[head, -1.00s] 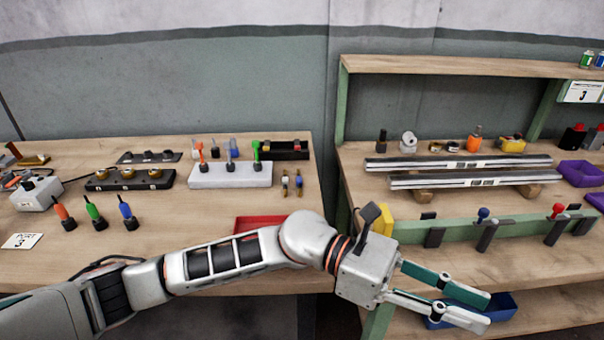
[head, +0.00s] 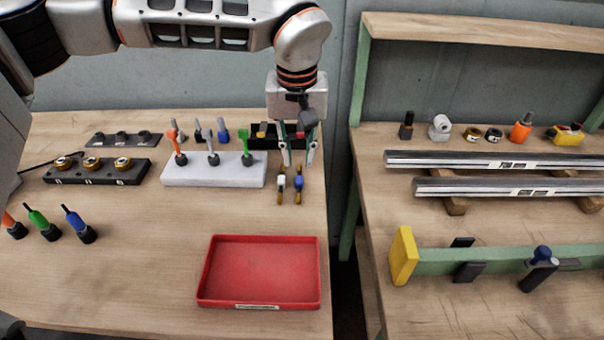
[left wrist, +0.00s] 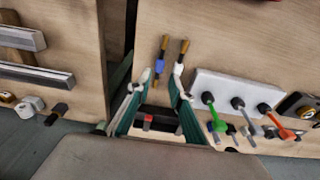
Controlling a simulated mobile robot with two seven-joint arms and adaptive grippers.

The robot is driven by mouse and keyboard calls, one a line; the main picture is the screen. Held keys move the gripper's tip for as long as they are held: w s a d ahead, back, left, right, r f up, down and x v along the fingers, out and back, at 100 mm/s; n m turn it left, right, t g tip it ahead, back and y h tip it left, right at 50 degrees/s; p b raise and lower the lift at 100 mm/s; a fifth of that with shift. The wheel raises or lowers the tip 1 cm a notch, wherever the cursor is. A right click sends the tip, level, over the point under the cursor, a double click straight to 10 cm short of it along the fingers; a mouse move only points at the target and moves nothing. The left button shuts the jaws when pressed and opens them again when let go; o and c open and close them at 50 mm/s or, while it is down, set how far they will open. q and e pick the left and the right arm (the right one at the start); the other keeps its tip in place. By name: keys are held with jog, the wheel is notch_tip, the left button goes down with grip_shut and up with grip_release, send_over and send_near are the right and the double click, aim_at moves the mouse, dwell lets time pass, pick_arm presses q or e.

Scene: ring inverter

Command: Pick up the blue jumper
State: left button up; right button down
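The blue jumper (head: 298,182), a small blue body with brass ends, lies on the left bench near its right edge. It also shows in the left wrist view (left wrist: 159,66). A similar white jumper (head: 282,183) lies close to its left in the head view. My left gripper (head: 298,162) points down just behind the jumpers, fingers apart and empty. In the left wrist view its fingertips (left wrist: 162,78) frame the area just short of the blue jumper, with no visible contact. My right gripper is not in view.
A white block with coloured tools (head: 215,176) stands left of the jumpers. A black tray (head: 262,143) lies behind, partly hidden by the gripper. A red tray (head: 262,272) is in front. A gap separates the bench from the shelf bench (head: 375,150) at right.

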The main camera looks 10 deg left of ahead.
aim_at(299, 179)
pick_arm(q)
notch_tip(299, 179, down, 3)
jog(key=shift+w+a+r, duration=0.1)
jog(key=shift+r, duration=0.1)
jog(key=f, duration=0.2)
jog(key=w+f+b, duration=0.1)
jog(key=f, duration=0.2)
jog(key=shift+r, duration=0.1)
grip_shut()
